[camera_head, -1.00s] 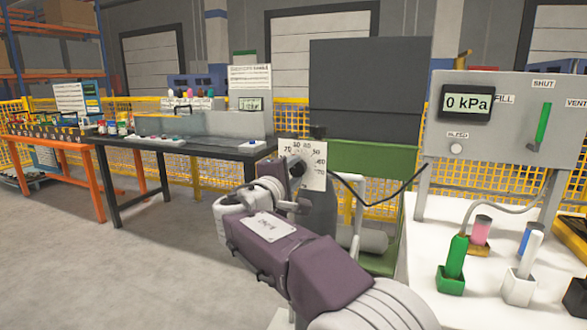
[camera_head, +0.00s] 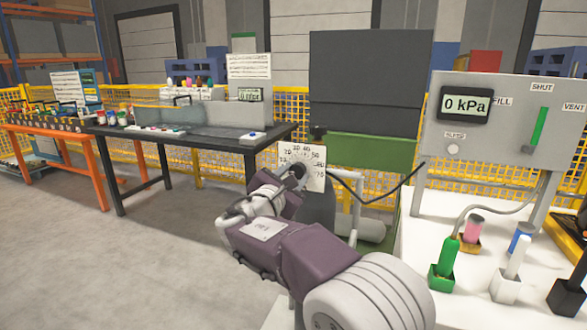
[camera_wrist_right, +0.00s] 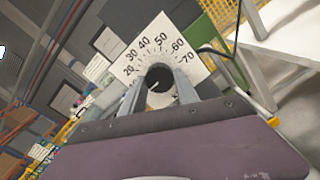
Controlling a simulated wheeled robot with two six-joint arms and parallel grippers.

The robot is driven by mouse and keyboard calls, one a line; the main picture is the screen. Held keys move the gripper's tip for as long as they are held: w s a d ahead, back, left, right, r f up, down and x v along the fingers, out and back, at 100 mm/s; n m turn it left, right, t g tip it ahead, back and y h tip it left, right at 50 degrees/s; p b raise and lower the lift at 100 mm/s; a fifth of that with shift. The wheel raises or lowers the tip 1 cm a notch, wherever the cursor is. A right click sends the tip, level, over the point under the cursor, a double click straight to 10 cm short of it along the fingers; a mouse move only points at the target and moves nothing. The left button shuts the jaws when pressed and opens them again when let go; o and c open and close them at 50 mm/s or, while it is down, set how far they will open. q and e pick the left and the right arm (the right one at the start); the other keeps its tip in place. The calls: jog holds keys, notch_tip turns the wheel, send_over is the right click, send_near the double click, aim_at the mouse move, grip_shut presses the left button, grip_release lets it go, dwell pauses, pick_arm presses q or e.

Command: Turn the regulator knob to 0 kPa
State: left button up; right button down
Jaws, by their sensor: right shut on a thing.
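The regulator's white dial card (camera_head: 316,156) stands near the centre of the head view, with numbers around its edge. In the right wrist view the card (camera_wrist_right: 188,42) shows marks from 20 to 70. The dark round regulator knob (camera_wrist_right: 160,73) is at the card's middle. My right gripper (camera_wrist_right: 159,92) is shut on the knob, one finger on each side. In the head view the gripper (camera_head: 296,176) reaches the card's lower left and hides most of the knob. I cannot read a pointer setting on the dial. My left gripper is not in view.
A grey panel (camera_head: 497,148) at right has a display (camera_head: 465,104) reading 0 kPa and a green lever (camera_head: 539,126). Below it, several coloured tools stand on a white table (camera_head: 470,312). A black cable (camera_head: 385,199) runs right from the dial. Benches and yellow fencing lie behind.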

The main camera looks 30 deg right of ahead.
jog(key=shift+n+p, duration=0.9)
jog(key=shift+n, duration=0.5)
jog(key=shift+f, duration=0.1)
jog(key=c, duration=0.9)
grip_release()
